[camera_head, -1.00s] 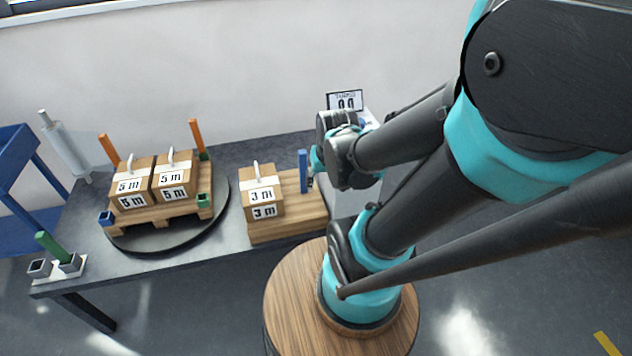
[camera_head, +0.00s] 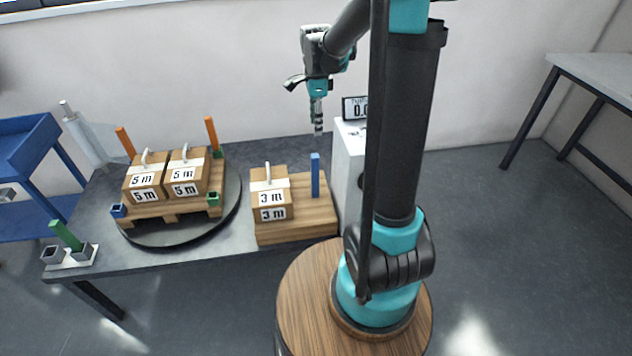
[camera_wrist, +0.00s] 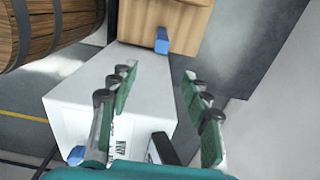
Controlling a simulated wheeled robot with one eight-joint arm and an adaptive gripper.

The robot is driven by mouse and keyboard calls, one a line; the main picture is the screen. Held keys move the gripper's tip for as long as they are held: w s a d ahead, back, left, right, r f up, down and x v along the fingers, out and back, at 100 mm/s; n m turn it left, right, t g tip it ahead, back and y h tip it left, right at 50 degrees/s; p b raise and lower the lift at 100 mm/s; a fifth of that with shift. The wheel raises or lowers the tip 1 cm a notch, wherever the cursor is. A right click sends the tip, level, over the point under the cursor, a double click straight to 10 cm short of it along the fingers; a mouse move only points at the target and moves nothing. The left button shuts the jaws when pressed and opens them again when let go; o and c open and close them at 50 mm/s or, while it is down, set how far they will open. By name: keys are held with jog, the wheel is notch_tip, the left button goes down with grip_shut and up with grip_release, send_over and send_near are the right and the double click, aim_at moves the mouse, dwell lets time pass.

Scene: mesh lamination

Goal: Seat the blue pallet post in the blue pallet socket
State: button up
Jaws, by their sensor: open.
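The blue pallet post (camera_head: 315,175) stands upright on the wooden block stand at the right end of the table. In the wrist view its blue top (camera_wrist: 162,42) shows beyond the fingertips. The blue pallet socket (camera_head: 118,210) is at the front left corner of the wooden pallet (camera_head: 166,211), which rests on a dark round turntable (camera_head: 152,239). My gripper (camera_head: 318,132) points down, raised above and behind the post, apart from it. In the wrist view my gripper (camera_wrist: 158,74) is open, with nothing between its fingers.
Two 5 m boxes (camera_head: 146,181) sit on the pallet between orange posts (camera_head: 212,133) and a green socket (camera_head: 214,199). A 3 m box (camera_head: 271,196) stands beside the blue post. A white cabinet (camera_head: 347,160) with a display stands right of the table. A green post (camera_head: 65,234) leans at front left.

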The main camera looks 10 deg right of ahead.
aim_at(315, 155)
notch_tip(315, 155, down, 11)
jog(key=shift+f, duration=0.1)
jog(key=shift+w+a+f, duration=0.1)
jog(key=shift+f, duration=1.2)
jog(key=shift+w+a+f, duration=0.1)
jog(key=shift+f, duration=1.2)
jog(key=shift+c, duration=0.6)
grip_shut()
